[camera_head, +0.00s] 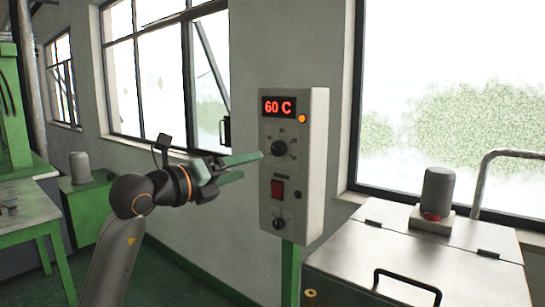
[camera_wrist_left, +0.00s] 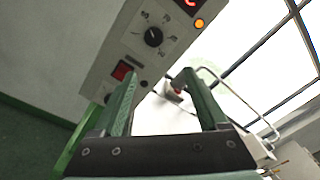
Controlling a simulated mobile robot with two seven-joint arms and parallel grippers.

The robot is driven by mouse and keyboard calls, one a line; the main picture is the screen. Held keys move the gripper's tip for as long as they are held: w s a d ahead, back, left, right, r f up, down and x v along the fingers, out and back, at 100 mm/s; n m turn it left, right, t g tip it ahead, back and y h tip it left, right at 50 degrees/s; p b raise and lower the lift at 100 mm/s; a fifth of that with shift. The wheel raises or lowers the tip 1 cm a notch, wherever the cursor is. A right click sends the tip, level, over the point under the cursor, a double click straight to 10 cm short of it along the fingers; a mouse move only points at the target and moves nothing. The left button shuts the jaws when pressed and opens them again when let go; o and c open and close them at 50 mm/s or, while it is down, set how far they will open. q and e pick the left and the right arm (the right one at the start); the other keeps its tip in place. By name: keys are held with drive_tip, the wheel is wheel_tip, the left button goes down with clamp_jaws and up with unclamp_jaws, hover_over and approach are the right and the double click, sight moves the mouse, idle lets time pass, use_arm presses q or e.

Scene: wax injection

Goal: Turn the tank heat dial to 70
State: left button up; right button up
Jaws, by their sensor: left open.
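The tank heat dial (camera_head: 278,148) is a black knob in the upper half of a grey control box (camera_head: 312,190). The display (camera_head: 278,107) above it reads 60 C in red. In the left wrist view the dial (camera_wrist_left: 153,37) shows a pale pointer mark and printed numbers around it. My left gripper (camera_head: 252,166) is open, its green fingers pointing right toward the box, a little left of and below the dial. Its fingers (camera_wrist_left: 160,90) are spread with nothing between them, and the dial lies beyond the tips. My right gripper is not in view.
An orange lamp (camera_head: 302,118), a red switch (camera_head: 277,188) and a lower black knob (camera_head: 279,223) are on the same box. A metal tank (camera_head: 420,262) with a handle stands at right, below a window. A green bench (camera_head: 30,212) is at left.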

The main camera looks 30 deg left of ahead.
sight(277, 150)
use_arm(q)
drive_tip(key=shift+n+y, duration=0.3)
drive_tip(key=shift+y, duration=0.2)
drive_tip(key=w+p, duration=0.1)
drive_tip(key=w, duration=0.2)
drive_tip(key=w+p, duration=0.1)
drive_tip(key=w, duration=0.3)
drive_tip(key=w+r+p, duration=0.1)
drive_tip(key=w+p, duration=0.1)
drive_tip(key=w, duration=0.1)
drive_tip(key=shift+w+a+r, duration=0.1)
drive_tip(key=shift+w+a, duration=0.2)
drive_tip(key=shift+w, duration=0.75)
clamp_jaws()
